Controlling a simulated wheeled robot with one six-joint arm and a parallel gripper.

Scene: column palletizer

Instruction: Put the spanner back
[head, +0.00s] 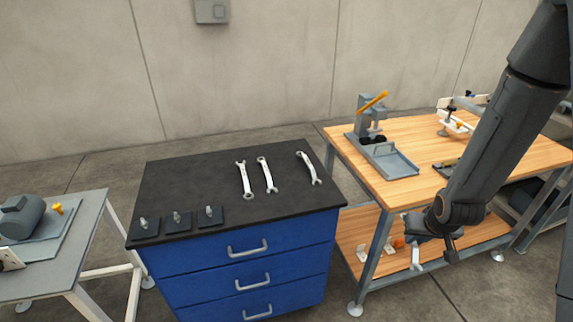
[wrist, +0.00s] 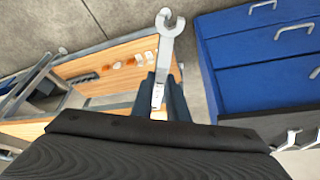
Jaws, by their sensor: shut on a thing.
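My gripper (head: 416,228) is at the right, in front of the wooden workbench's lower shelf. It is shut on a silver spanner (head: 415,256), which hangs below the jaws. In the wrist view the spanner (wrist: 169,38) points away from my gripper (wrist: 160,92), with its open-ended jaw at the far end; its near end is hidden between the fingers. Three other spanners lie on the dark top of the blue drawer cabinet (head: 180,190): a left one (head: 245,180), a middle one (head: 267,175) and a tilted right one (head: 310,168).
Three black plates with pegs (head: 177,220) sit along the cabinet top's front left edge. The wooden workbench (head: 420,130) at right carries a grey press (head: 370,120) and a tray. A grey table (head: 85,235) stands at left. Bare floor lies between cabinet and workbench.

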